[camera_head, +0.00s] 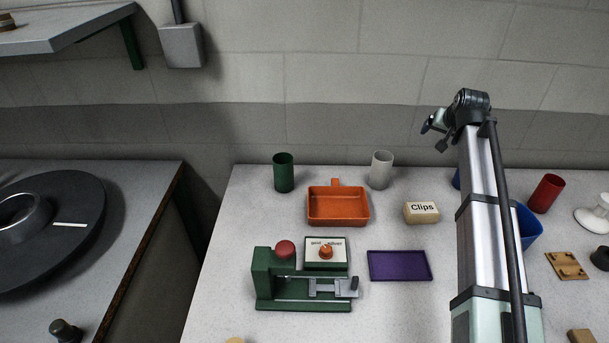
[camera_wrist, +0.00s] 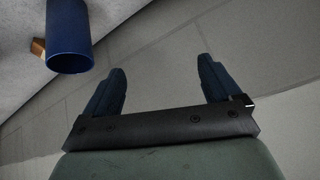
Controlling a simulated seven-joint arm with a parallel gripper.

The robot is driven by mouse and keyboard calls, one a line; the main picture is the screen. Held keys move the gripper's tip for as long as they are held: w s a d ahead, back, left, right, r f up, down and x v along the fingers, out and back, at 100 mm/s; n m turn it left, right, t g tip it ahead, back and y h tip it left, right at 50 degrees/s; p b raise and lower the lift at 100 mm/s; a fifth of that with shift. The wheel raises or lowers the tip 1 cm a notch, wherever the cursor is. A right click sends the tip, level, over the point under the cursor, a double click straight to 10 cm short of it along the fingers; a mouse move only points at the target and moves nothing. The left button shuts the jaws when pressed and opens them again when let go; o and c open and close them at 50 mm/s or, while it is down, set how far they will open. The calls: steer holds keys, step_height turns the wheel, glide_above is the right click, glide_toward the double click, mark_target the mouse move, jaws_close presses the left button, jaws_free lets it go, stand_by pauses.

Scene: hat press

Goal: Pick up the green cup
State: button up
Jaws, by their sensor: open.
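The green cup (camera_head: 283,173) stands upright at the back left of the white table in the head view. It is not in the wrist view. My gripper (camera_head: 431,126) is raised above the table's back edge, to the right of the green cup and well apart from it. In the wrist view my gripper (camera_wrist: 162,85) has its two dark fingers spread wide with nothing between them.
An orange tray (camera_head: 338,222) and a grey-white cup (camera_head: 380,170) stand right of the green cup. A green press (camera_head: 265,280), purple tray (camera_head: 399,266) and Clips box (camera_head: 421,212) lie nearer. A blue cup (camera_wrist: 68,40) shows in the wrist view. A wall stands behind.

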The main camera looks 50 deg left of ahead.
steer(key=s+a+r+n+g, duration=0.2)
steer(key=s+a+n, duration=0.2)
steer(key=s+a, duration=1.25)
steer(key=n+g, duration=0.2)
steer(key=n, duration=0.2)
glide_toward(283, 161)
steer(key=shift+h, duration=0.3)
steer(key=shift+s+d+x, duration=0.1)
steer(key=shift+s+x, duration=0.05)
steer(key=shift+x, duration=1.2)
steer(key=shift+s+d+x, duration=0.1)
steer(key=shift+s+x, duration=0.1)
steer(key=shift+x, duration=1.2)
steer(key=shift+s+x, duration=0.15)
steer(key=shift+x, duration=1.2)
steer(key=shift+f, duration=0.2)
steer(key=shift+c, duration=0.5)
steer(key=c, duration=1)
steer(key=shift+r, duration=0.15)
